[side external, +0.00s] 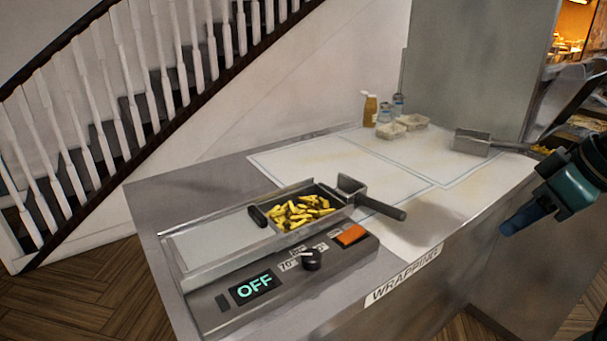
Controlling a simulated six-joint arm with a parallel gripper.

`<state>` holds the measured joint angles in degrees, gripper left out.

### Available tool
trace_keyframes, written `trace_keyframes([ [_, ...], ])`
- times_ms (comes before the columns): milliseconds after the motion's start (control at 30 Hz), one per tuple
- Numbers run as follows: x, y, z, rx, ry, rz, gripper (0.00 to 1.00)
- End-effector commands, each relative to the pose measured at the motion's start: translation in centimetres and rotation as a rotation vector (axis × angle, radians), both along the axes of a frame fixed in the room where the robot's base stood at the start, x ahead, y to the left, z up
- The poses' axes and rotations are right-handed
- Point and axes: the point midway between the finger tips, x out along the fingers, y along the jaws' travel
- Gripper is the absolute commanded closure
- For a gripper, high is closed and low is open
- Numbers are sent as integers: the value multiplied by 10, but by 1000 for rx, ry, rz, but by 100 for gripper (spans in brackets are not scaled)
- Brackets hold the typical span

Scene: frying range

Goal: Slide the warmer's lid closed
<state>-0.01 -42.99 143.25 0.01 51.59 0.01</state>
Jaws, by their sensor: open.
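The warmer (215,295) stands at the front left of the counter, and its display reads OFF. Its pale flat lid (212,243) covers the left part of the trough. The lid's black handle (258,215) stands at its right edge. Right of the handle the trough is open and shows yellow fries (298,212). A metal scoop (352,186) with a dark handle sits at the trough's right end. My gripper (520,219) is at the far right, beyond the counter's front edge, well apart from the lid. It is open and empty; its separate fingers are hard to make out.
A black knob (311,259) and an orange switch (351,235) are on the warmer's front panel. White wrapping sheets (345,165) lie behind it. A metal holder (471,142), small trays (405,123) and a sauce bottle (370,110) stand at the back.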

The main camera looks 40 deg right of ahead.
Motion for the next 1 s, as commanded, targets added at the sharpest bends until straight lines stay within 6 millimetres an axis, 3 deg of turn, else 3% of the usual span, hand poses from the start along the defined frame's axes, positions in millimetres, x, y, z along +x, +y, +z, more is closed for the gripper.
trace_keyframes([
  [167,4,0,3,0,1,1,62],
  [367,24,3,16,2,9,2,62],
  [667,87,19,47,5,31,4,62],
  [1000,169,55,64,6,54,6,62],
])
